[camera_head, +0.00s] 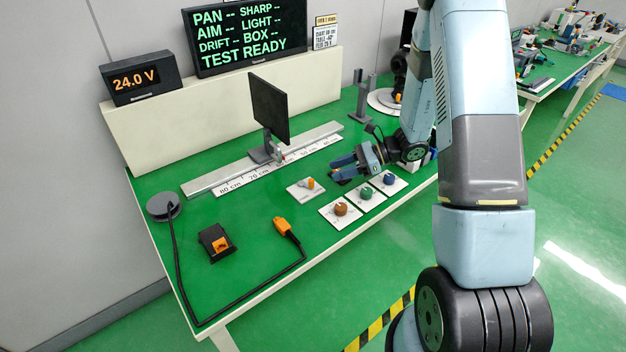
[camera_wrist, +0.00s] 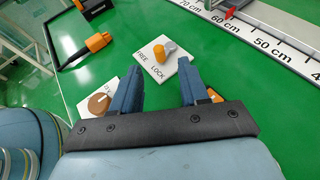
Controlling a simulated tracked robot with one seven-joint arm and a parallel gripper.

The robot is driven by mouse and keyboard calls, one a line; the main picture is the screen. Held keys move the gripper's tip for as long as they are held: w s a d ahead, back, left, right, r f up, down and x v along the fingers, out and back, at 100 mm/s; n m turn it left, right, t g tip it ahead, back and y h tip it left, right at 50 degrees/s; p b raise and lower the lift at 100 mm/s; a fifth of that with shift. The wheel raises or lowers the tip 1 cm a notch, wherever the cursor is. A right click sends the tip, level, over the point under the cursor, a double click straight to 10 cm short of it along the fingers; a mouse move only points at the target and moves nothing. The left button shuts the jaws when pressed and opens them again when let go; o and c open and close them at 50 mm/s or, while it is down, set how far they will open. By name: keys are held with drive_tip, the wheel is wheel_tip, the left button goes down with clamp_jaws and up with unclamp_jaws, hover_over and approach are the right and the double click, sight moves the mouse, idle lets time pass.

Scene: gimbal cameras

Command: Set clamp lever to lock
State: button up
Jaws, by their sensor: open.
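The clamp lever (camera_wrist: 160,51) has an orange grip and a small grey part. It sits on a white plate (camera_wrist: 182,72) marked FREE and LOCK; I cannot tell which word the lever points to. In the head view the lever (camera_head: 309,184) stands on its plate (camera_head: 297,191) in front of the rail. My gripper (camera_wrist: 159,66) is open with nothing between its blue fingers. In the wrist view the lever shows beyond the fingertips, between them. In the head view my gripper (camera_head: 337,167) is to the right of the lever, apart from it.
Brown (camera_head: 340,208), green (camera_head: 365,193) and blue (camera_head: 388,179) knobs stand on plates near the front edge. A rail (camera_head: 225,181) with a dark screen (camera_head: 268,107) runs behind. An orange plug (camera_head: 287,229) with black cable and a black box (camera_head: 213,243) lie left.

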sight(312, 179)
drive_tip(key=x, duration=0.9)
drive_tip(key=shift+a, duration=0.1)
drive_tip(key=shift+c, duration=0.2)
clamp_jaws()
